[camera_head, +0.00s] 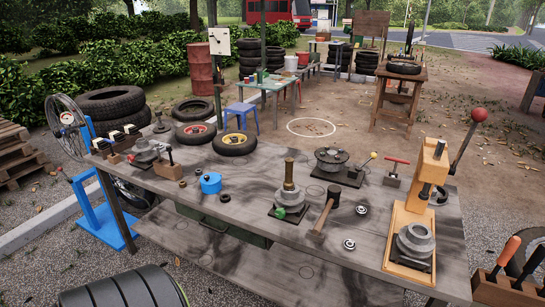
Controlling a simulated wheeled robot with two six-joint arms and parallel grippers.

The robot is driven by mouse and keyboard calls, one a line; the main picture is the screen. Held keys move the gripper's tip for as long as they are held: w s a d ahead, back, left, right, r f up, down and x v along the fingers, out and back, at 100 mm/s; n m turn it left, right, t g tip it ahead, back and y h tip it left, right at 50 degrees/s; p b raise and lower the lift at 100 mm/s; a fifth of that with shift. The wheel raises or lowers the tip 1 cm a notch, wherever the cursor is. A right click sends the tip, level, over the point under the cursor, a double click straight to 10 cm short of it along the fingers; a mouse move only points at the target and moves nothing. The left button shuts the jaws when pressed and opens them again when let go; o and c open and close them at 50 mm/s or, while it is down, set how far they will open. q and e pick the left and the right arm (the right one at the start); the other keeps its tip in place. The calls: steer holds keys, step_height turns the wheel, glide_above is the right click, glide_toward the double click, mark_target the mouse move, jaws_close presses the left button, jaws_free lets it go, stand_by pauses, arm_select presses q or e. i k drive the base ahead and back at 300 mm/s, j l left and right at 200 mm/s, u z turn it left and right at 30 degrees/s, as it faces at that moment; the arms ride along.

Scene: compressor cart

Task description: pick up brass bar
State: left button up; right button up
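An upright brass-coloured bar (289,181) stands near the middle of the grey wooden workbench (235,205). It looks round, with a darker top. Its lower end sits in a grey metal fixture (297,212) on a dark base plate with a green knob. The bar's lowest part is hidden in the fixture. Neither of my grippers shows in the head view, so nothing of mine is seen near the bar.
A mallet (325,212) lies close right of the fixture. A flanged spool (332,158) stands behind it, and a blue pot (211,183) to the left. An orange press (412,220) with a red-knobbed lever stands at the right end.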

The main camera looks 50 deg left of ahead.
mark_target(288, 183)
steer(key=u, duration=1.5)
steer(key=i+l, duration=0.1)
steer(key=l, duration=0.4)
steer(key=i+l+u, duration=0.1)
steer(key=l, duration=0.9)
steer(key=i+u, duration=0.05)
